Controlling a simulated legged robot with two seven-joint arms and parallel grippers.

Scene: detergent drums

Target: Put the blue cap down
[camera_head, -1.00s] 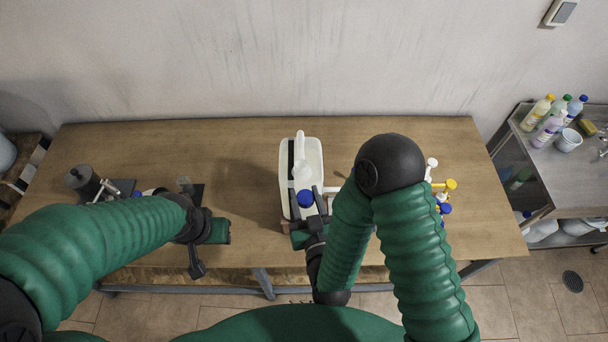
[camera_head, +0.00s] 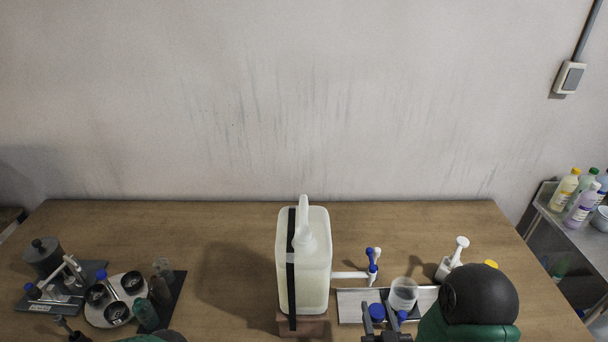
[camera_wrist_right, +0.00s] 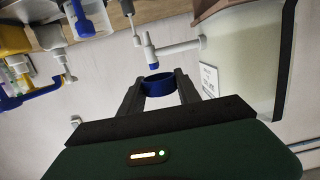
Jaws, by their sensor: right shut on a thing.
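The blue cap (camera_head: 377,311) is in my right gripper (camera_head: 385,322), low in the head view, over or beside a light tray (camera_head: 350,305). In the right wrist view the blue cap (camera_wrist_right: 158,83) sits as a ring between the two dark fingertips (camera_wrist_right: 160,90). The right gripper is shut on it. The white drum (camera_head: 316,270) stands left of the gripper, with a white spout-like part (camera_head: 303,225) on top and a blue and white tap (camera_head: 372,264) at its right side. I cannot tell whether the cap touches the tray. My left gripper does not show.
A clear cup (camera_head: 403,293) stands close right of the cap. A white pump (camera_head: 456,255) stands farther right, near my dark arm joint. A grey canister (camera_head: 43,256) and a round plate with small dark dishes (camera_head: 117,311) are at the left. The table's back is clear.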

